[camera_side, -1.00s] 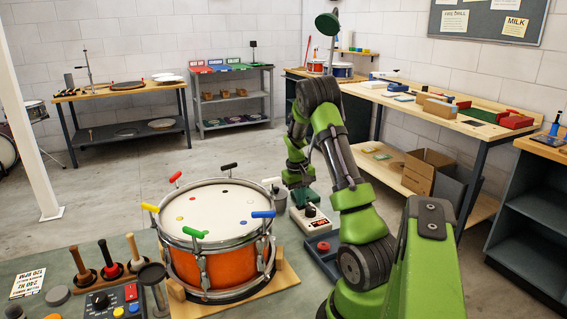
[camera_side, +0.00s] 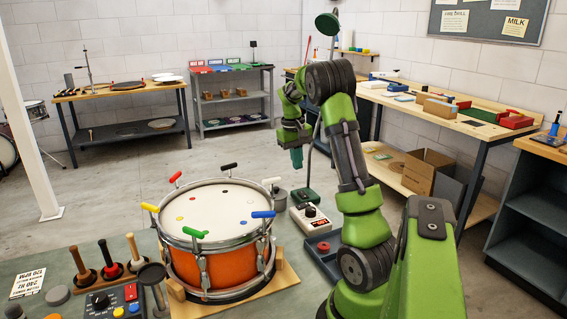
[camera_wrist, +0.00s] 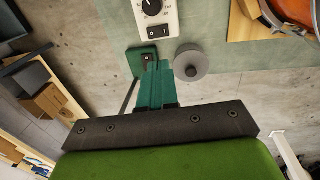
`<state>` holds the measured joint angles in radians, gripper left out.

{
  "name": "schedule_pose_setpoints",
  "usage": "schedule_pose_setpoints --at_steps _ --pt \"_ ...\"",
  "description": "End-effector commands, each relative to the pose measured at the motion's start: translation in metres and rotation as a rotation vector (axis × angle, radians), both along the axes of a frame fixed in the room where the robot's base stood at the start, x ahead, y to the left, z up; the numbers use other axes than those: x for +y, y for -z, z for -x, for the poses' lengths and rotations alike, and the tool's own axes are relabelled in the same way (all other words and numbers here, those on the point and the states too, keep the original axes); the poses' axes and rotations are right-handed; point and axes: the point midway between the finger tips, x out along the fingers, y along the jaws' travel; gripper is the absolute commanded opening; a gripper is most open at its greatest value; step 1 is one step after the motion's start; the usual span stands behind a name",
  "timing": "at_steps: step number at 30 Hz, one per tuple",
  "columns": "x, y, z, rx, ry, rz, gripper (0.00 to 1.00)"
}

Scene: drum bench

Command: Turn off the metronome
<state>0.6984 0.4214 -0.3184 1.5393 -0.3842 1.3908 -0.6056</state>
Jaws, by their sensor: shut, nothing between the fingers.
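A white box (camera_side: 310,219) with a black dial and a small switch stands right of the drum; it may be the metronome, though no label is readable. In the wrist view the white box (camera_wrist: 154,14) shows its dial and black rocker switch at the top edge. Behind it stands a green lamp base (camera_side: 307,196) with its own small switch, seen also in the wrist view (camera_wrist: 137,62). My gripper (camera_side: 297,162) is shut and empty, pointing down in the air above the lamp base. In the wrist view its teal fingertips (camera_wrist: 157,66) overlap the lamp base's right side.
The orange drum (camera_side: 215,262) with coloured handles is left of the white box. A grey cylinder (camera_side: 279,198) stands beside the lamp base. A thin lamp stem rises to a green head (camera_side: 327,24). A grey control box (camera_side: 115,302) with dial and buttons sits front left.

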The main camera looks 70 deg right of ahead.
Motion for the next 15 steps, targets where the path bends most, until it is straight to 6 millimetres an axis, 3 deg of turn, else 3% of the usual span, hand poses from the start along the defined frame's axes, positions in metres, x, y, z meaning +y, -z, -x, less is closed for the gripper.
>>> schedule_pose_setpoints --at_steps 15 --pt "-0.0033 -0.0061 0.0074 0.001 0.004 0.002 0.0"
